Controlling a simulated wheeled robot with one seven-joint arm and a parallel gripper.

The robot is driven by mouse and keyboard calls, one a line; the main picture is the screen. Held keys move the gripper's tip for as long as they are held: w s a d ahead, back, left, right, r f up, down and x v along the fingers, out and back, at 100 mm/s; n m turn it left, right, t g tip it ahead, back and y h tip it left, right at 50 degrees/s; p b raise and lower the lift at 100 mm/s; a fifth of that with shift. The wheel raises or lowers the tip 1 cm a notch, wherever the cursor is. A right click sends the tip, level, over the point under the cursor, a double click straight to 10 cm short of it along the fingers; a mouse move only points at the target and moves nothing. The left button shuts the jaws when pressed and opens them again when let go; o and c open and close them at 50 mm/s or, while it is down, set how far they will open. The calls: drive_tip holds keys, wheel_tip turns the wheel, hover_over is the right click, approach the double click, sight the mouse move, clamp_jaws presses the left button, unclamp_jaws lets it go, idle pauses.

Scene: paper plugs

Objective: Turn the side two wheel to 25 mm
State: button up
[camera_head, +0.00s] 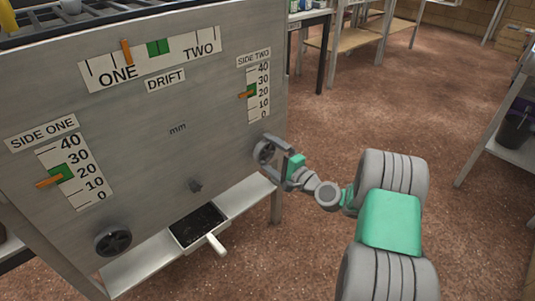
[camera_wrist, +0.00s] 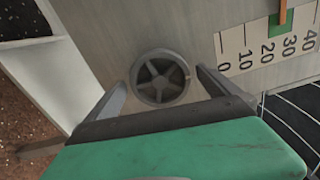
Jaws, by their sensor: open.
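The side two wheel (camera_head: 264,152) is a dark spoked handwheel low on the right of the grey panel. It also shows in the wrist view (camera_wrist: 160,78). My gripper (camera_head: 271,156) is open at this wheel, with one finger on each side of it in the wrist view (camera_wrist: 162,82). Gaps show between the fingers and the rim. The side two scale (camera_head: 259,93) runs from 0 to 40 and has a green band (camera_wrist: 283,33). Its orange pointer (camera_head: 247,95) lies at the green band, between 20 and 30 in the wrist view; the exact reading is unclear.
The side one wheel (camera_head: 113,239) and side one scale (camera_head: 73,171) are at the panel's left. The drift scale (camera_head: 183,51) is at the top. A small dark knob (camera_head: 196,186) sits above a black tray (camera_head: 199,224) with a white handle. Open floor lies right of the panel.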

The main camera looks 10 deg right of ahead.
sight(267, 153)
drive_tip(key=shift+s+d, duration=0.1)
drive_tip(key=shift+v, duration=1.9)
drive_tip(key=v, duration=0.4)
drive_tip(key=shift+p, duration=0.3)
